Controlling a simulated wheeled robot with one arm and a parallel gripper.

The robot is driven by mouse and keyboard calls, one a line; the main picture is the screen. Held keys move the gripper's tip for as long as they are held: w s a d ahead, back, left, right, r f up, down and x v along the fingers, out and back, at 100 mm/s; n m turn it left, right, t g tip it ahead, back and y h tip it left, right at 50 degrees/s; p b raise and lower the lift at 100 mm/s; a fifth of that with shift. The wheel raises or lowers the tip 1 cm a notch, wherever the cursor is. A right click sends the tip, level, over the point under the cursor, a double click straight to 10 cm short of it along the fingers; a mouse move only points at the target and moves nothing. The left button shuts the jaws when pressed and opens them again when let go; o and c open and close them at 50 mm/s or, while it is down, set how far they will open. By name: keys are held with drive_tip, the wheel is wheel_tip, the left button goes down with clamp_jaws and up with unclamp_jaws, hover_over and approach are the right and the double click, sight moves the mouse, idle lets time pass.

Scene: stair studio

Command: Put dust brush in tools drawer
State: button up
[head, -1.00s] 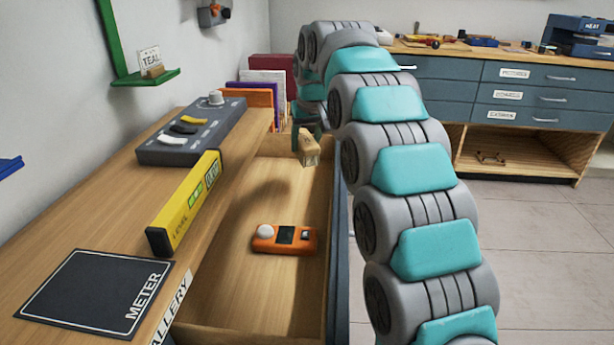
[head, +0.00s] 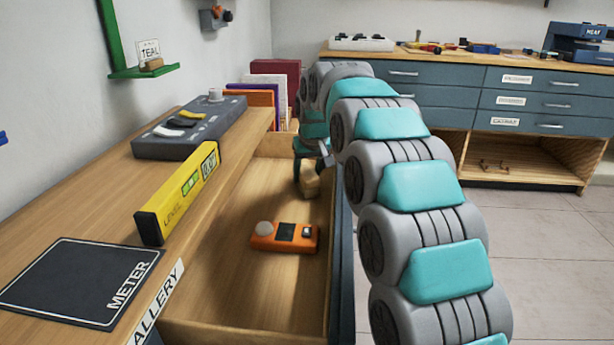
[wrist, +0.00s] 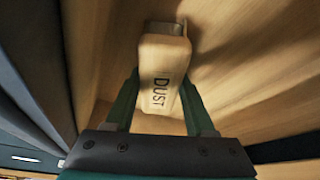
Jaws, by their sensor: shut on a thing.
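The dust brush is a pale wooden block marked DUST (wrist: 160,72) in the wrist view. My gripper (wrist: 160,108) is shut on it, with a dark green finger on each side. In the head view my gripper (head: 312,165) holds the brush (head: 308,186) low inside an open wooden drawer (head: 215,305), over its far part. Whether the brush touches the drawer floor I cannot tell. An orange meter (head: 285,237) with a pale dome lies in the same drawer, nearer than the brush.
The counter left of the drawer bears a yellow level (head: 178,193), a grey switch box (head: 188,128) and a black METER mat (head: 75,283). Upright folders (head: 275,82) stand behind. A workbench with closed labelled drawers (head: 515,101) stands at the back right. Floor on the right is clear.

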drive_tip(key=shift+f, duration=0.15)
drive_tip(key=o, duration=1.3)
drive_tip(key=v, duration=1.2)
drive_tip(key=shift+w, duration=0.1)
